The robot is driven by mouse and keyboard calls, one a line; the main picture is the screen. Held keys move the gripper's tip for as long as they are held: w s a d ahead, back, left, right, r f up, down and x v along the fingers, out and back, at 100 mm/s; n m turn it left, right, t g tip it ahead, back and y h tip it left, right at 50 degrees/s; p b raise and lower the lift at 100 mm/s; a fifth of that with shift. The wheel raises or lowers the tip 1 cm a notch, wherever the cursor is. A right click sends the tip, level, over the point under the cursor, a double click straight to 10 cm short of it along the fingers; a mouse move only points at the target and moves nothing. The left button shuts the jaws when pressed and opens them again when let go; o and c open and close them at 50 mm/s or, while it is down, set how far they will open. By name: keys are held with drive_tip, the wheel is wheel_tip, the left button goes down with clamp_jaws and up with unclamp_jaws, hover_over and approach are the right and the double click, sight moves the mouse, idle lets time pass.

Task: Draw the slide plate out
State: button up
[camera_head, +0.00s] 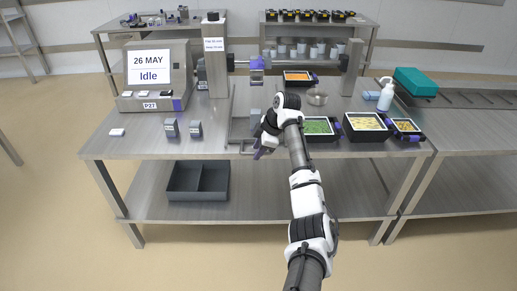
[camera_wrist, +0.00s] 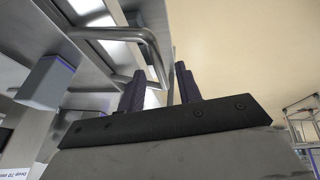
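The slide plate (camera_head: 240,128) is a grey metal plate lying at the front of the sealer's bench, partly hidden by my arm. Its bent silver bar handle (camera_head: 243,151) is at the bench's front edge. In the wrist view the handle (camera_wrist: 147,38) runs across the upper left and bends down towards the gap between my fingers. My gripper (camera_head: 259,153) is just right of the handle. In the wrist view my gripper (camera_wrist: 160,82) has its two dark fingers apart. I cannot tell whether the handle touches either finger.
The sealer's post (camera_head: 217,70) stands behind the plate, with the "Idle" display (camera_head: 149,65) to its left. Food trays (camera_head: 366,125) and a metal bowl (camera_head: 317,97) are to the right. A dark bin (camera_head: 198,181) sits on the lower shelf. The floor in front is clear.

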drive_tip(key=shift+r, duration=0.1)
drive_tip(key=b+v, duration=0.1)
drive_tip(key=v, duration=1.2)
drive_tip(key=shift+d+r+b, duration=0.15)
drive_tip(key=shift+r+b, duration=0.15)
